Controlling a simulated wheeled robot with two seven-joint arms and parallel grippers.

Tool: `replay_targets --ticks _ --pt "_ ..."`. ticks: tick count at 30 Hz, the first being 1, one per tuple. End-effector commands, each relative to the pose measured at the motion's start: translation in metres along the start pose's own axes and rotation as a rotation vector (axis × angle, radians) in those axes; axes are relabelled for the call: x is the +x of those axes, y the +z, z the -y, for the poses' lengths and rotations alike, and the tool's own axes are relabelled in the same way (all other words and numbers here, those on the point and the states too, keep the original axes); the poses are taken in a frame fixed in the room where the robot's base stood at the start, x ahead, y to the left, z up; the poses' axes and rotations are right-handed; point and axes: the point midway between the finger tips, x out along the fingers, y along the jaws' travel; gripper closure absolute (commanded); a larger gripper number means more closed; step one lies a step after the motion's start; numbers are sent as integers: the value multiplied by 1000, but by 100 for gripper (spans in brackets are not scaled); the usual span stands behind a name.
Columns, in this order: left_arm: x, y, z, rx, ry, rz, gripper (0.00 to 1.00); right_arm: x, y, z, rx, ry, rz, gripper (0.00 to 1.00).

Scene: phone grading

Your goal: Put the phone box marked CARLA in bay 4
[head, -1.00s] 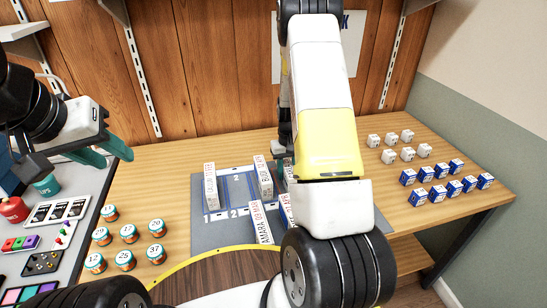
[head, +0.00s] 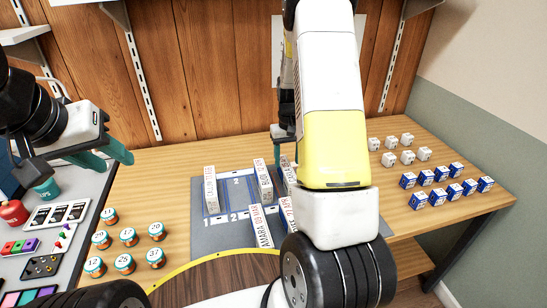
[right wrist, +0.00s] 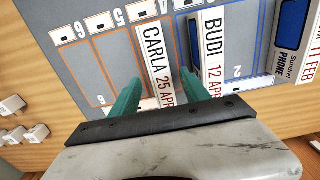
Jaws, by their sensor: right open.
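The CARLA box (right wrist: 156,62) is a thin white box with black and red lettering, standing on the grey mat in the right wrist view. The teal fingers of my right gripper (right wrist: 160,88) are open, one on each side of its near end. I cannot tell whether they touch it. In the head view my right arm mostly hides that gripper. Orange-outlined bays lie left of the box in the right wrist view, with labels 5 and 6 (right wrist: 67,33) legible; the bay 4 label is not clear. My left gripper (head: 107,156) is open and empty at the left.
The BUDI box (right wrist: 214,52) stands close right of the CARLA box. The AMARA box (head: 261,227) and another box (head: 210,188) stand on the mat (head: 205,239). Numbered jars (head: 129,235) are left; white chargers (head: 407,157) and blue boxes (head: 437,194) are right.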

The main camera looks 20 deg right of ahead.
Motion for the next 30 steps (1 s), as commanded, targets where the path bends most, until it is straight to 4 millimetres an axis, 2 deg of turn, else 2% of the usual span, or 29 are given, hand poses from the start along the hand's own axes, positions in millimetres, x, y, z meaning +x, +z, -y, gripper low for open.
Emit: replay_targets --ticks 1,3,11,14,16,20,24,30 --pt "0 0 0 0 0 0 64 -12 -1 0 -1 0 -5 46" --pt "0 0 0 0 0 0 64 -24 -1 0 -1 0 -4 46" --pt "0 0 0 0 0 0 64 -52 1 2 0 -4 -7 46" --pt "0 0 0 0 0 0 64 -74 7 9 1 -21 -37 46" --pt "0 0 0 0 0 0 64 -99 17 19 0 -43 -73 46" --pt "0 0 0 0 0 0 64 -154 48 43 -10 -93 -160 46" --pt "0 0 0 0 0 0 64 -203 91 68 -30 -139 -254 46" --pt "0 0 0 0 0 0 64 -251 162 96 -68 -182 -387 46"
